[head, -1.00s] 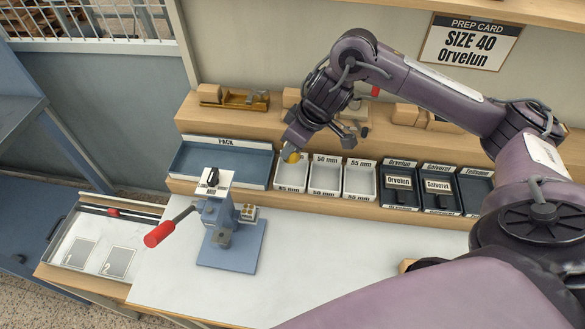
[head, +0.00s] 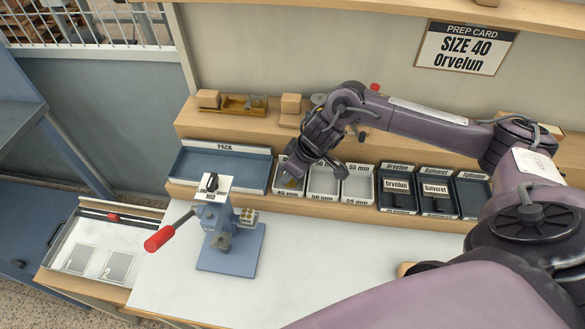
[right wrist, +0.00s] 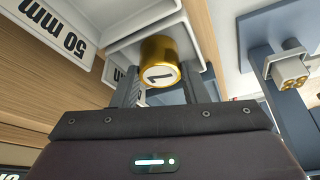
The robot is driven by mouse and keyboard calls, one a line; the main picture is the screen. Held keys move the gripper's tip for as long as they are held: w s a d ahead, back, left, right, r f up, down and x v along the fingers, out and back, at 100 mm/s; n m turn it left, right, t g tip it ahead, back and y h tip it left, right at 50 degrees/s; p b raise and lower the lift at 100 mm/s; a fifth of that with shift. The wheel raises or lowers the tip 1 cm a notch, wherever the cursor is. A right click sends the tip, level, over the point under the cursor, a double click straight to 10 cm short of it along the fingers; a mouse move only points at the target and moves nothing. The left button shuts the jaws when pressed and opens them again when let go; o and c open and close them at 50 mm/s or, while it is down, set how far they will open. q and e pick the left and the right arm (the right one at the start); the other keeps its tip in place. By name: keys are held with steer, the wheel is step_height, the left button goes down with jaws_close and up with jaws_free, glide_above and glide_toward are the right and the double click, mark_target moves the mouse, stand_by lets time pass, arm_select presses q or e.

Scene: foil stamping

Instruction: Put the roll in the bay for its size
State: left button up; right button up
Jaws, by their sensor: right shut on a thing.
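The gold roll (right wrist: 160,65) is held between the fingers of my right gripper (right wrist: 163,82), with its pale, marked end facing the wrist camera. In the head view the roll (head: 290,183) shows as a small gold patch at the leftmost white bay (head: 277,176). My right gripper (head: 293,175) points down into or just over this bay; I cannot tell whether the roll touches its floor. The bay's front label is hard to read. The middle white bay (head: 323,180) is labelled 50 mm and the right one (head: 357,184) 55 mm; both look empty. My left gripper is out of view.
The blue PACK tray (head: 220,170) lies left of the bays. Dark bays (head: 397,190) with name labels stand right. A stamping press (head: 225,225) with a red-ended lever stands in front. A prep card (head: 466,47) reads SIZE 40 Orvelun. The white bench front is largely clear.

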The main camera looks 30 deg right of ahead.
steer(key=o, duration=0.8)
steer(key=v, duration=1.2)
steer(key=shift+r+b, duration=0.2)
steer(key=shift+b, duration=0.15)
steer(key=shift+w+r, duration=0.1)
